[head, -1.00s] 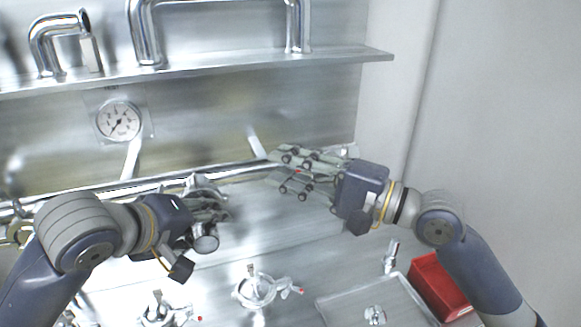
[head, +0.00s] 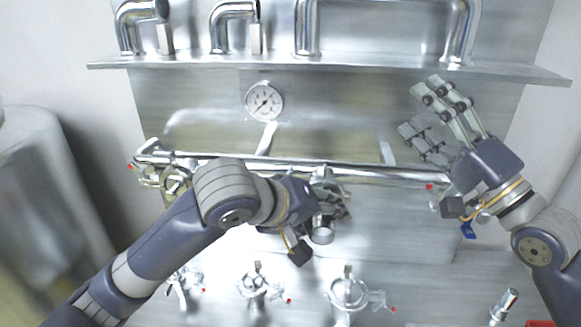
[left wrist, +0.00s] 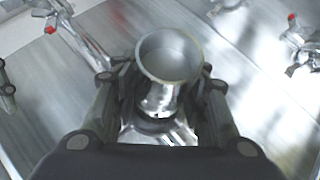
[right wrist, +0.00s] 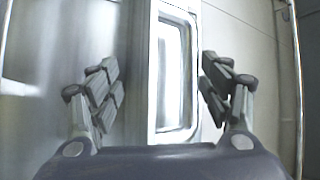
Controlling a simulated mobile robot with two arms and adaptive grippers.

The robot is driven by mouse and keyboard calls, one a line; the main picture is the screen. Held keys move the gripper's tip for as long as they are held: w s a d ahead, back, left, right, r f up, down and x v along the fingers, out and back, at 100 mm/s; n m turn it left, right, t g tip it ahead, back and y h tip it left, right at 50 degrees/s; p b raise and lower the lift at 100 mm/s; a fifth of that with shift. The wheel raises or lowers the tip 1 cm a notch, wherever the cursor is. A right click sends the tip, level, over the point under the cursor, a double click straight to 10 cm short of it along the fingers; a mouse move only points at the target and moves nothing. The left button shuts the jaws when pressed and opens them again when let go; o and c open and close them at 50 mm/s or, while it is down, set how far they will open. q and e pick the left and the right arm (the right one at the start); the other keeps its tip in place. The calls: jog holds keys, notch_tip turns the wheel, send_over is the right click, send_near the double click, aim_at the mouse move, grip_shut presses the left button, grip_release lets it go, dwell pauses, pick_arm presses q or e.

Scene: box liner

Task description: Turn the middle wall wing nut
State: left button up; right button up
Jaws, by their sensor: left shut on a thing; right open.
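My left gripper (head: 328,212) is at the middle clamp (head: 322,180) on the wall pipe. In the left wrist view its fingers (left wrist: 160,88) close on both sides of a shiny round metal fitting (left wrist: 170,52) with an open rim. The fitting also shows in the head view (head: 321,231). The middle wing nut is hidden or cannot be told apart behind the fingers. My right gripper (head: 418,110) is open and empty in front of the wall, above the right end of the pipe. Its fingers are spread in the right wrist view (right wrist: 158,64).
A horizontal wall pipe (head: 240,166) carries another clamp (head: 172,180) at left. A shelf with bent pipes (head: 330,66) runs above, over a gauge (head: 264,102). Several clamps with red tips (head: 258,287) stand along the bench. Part of a red bin (head: 540,323) shows at lower right.

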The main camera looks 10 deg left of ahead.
jog(key=s+a+r+n+g+y, duration=0.3)
jog(key=a+r+n+g+y, duration=0.75)
jog(key=n, duration=1.15)
jog(key=s+a+r+n+g+h, duration=0.15)
jog(key=s+a+n+g, duration=0.4)
jog(key=n, duration=0.55)
jog(key=s+a+n+g+h, duration=0.2)
jog(key=a+n+g, duration=0.5)
jog(key=a+n, duration=0.3)
jog(key=n+t+h, duration=0.7)
jog(key=n+h, duration=0.4)
jog(key=h, duration=0.6)
send_near(284, 172)
jog(key=x, duration=0.8)
jog(key=shift+a+f, duration=0.1)
jog(key=shift+f, duration=0.25)
